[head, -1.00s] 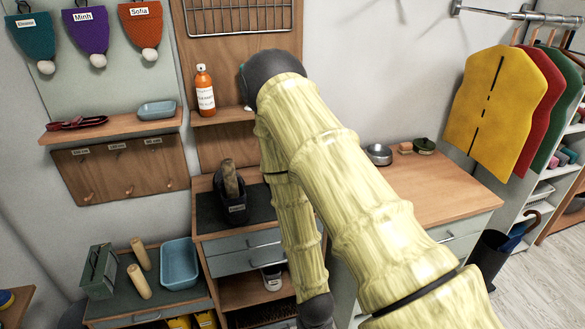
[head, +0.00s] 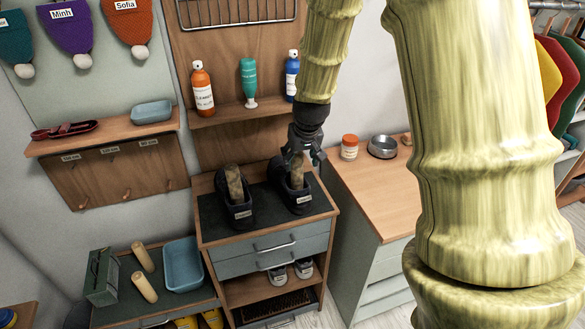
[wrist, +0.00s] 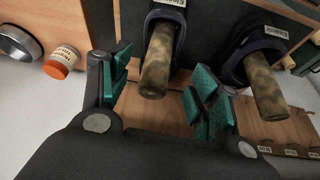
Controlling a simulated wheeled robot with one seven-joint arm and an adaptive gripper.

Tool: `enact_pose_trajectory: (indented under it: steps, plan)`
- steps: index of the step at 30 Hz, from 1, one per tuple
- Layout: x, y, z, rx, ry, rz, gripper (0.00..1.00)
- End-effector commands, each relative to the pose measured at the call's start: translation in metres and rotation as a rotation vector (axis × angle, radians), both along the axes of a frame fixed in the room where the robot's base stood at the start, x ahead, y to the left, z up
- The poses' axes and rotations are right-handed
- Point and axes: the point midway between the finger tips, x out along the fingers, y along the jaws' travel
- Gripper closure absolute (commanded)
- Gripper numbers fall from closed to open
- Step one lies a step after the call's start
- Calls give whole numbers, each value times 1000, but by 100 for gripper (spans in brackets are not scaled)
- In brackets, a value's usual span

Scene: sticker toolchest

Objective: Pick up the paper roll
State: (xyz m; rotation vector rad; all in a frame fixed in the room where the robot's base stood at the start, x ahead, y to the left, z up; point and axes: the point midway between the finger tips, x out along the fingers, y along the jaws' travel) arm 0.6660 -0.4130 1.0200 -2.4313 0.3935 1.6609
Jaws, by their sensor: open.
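A mottled brown roll (head: 297,170) stands up out of the right dark shoe (head: 297,197) on the middle cabinet. A matching roll (head: 234,184) stands in the left shoe (head: 238,212). My gripper (head: 303,162) is open and empty at the top of the right shoe's roll, pointing down. In the wrist view this roll (wrist: 157,65) appears between my open teal-padded fingers (wrist: 160,88); contact cannot be told. The other roll (wrist: 264,88) is beyond the right finger. Two plain cream rolls (head: 144,257) (head: 145,287) lie on the low cabinet at left.
Bottles (head: 203,88) stand on the shelf behind the shoes. An orange jar (head: 350,147) and a metal bowl (head: 382,147) sit on the right counter. A blue tray (head: 182,264) and green box (head: 102,277) are on the low cabinet.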

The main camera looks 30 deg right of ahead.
Motion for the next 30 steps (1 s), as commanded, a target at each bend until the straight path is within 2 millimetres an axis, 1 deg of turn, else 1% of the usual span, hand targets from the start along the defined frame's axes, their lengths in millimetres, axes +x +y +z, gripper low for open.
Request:
enact_pose_trajectory:
  steps: [1,3,5,7,10,18,23,30]
  plan:
    - [3,-3,14,6,-12,-5,38]
    - [6,-5,24,12,-20,-9,38]
    - [7,-6,29,16,-23,-10,38]
    - [8,-7,29,18,-24,-12,38]
    - [12,-8,22,18,-24,-11,38]
    - [23,-12,-8,18,-23,-11,38]
    - [27,-13,-17,18,-25,-11,38]
    - [30,-14,-25,18,-24,-11,38]
